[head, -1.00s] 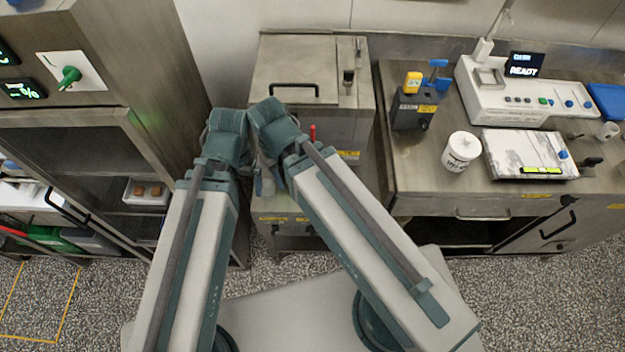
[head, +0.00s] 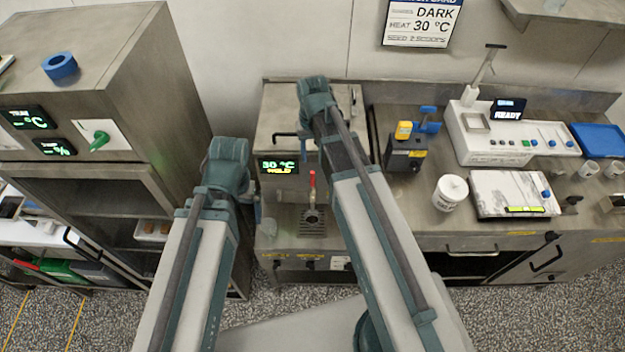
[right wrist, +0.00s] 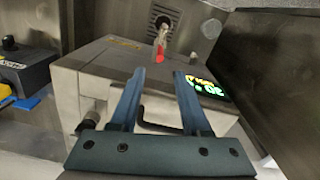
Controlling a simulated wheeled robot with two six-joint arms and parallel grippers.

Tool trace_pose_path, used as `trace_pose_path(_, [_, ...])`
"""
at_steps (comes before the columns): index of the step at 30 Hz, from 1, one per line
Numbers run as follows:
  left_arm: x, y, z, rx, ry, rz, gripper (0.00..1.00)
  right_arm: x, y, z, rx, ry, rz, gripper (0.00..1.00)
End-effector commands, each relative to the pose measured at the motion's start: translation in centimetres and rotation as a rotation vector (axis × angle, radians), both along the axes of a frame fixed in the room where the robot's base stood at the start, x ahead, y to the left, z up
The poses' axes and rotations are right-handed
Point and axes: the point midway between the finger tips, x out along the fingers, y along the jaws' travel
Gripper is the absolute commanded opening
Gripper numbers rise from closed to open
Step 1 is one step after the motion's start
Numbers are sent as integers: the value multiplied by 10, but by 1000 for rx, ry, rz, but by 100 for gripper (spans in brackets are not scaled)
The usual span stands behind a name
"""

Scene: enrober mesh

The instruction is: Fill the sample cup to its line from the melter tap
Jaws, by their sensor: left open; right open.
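The melter (head: 282,105) is the steel box in the middle, with a lid handle and a display (head: 278,167) reading 30 °C and HOLD. Its tap has a red lever (head: 312,183), standing upright above a drip grate (head: 313,222); the lever also shows in the right wrist view (right wrist: 160,45). My right gripper (right wrist: 163,72) is open and empty over the melter's lid, its fingers towards the display and tap. My left gripper (head: 247,190) is open left of the melter's front, its fingers mostly hidden. I cannot make out the sample cup for certain.
A steel cabinet (head: 150,80) stands left. On the right counter are a yellow-and-blue-topped dark device (head: 405,155), a white tub (head: 450,192), a marble-topped plate (head: 510,190), a tester reading READY (head: 480,130), a blue tray (head: 597,140) and small white cups (head: 590,168).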

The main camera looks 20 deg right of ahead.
Motion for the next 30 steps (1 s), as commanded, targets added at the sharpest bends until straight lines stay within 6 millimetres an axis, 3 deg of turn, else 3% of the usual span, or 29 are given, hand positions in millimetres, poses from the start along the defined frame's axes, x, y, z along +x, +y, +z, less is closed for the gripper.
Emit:
trace_pose_path(24, [0, 0, -112, 2, 0, -9, 100, 0, 0, -112, 0, 0, 1, 47])
trace_pose_path(30, [0, 0, -129, 2, 0, -8, 100, 0, 0, -130, 0, 0, 1, 47])
